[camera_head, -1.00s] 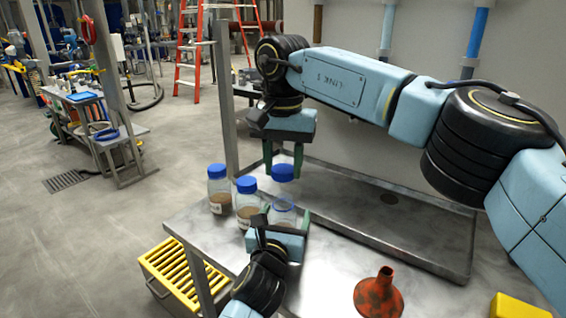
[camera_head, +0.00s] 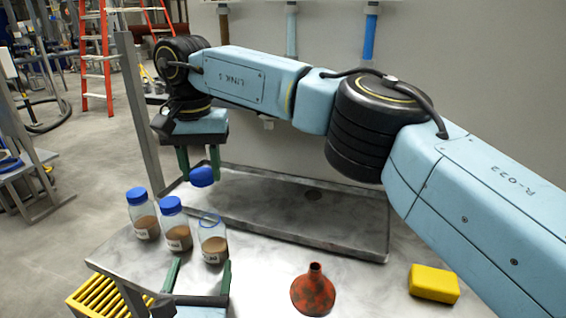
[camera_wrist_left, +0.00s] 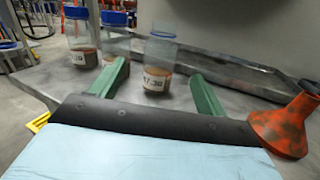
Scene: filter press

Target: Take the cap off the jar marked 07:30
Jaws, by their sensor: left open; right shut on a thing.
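Three clear jars with brown contents stand in a row on the metal table. The rightmost jar (camera_head: 212,247) stands upright with no cap on it and a blue ring at its neck. It also shows in the left wrist view (camera_wrist_left: 159,60), where its label seems to read 07:30. A blue cap (camera_head: 202,177) is apart above that jar, at the fingertips of my right gripper (camera_head: 200,167), which is shut on it. My left gripper (camera_head: 200,268) is open and empty in front of the uncapped jar, fingers apart. It also shows in the wrist view (camera_wrist_left: 160,82).
The left jar (camera_head: 146,228) and middle jar (camera_head: 177,235) wear blue caps and stand close beside the uncapped one. A red-orange funnel (camera_head: 313,294) and a yellow block (camera_head: 434,284) lie to the right. A shallow metal tray (camera_head: 300,215) lies behind the jars.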

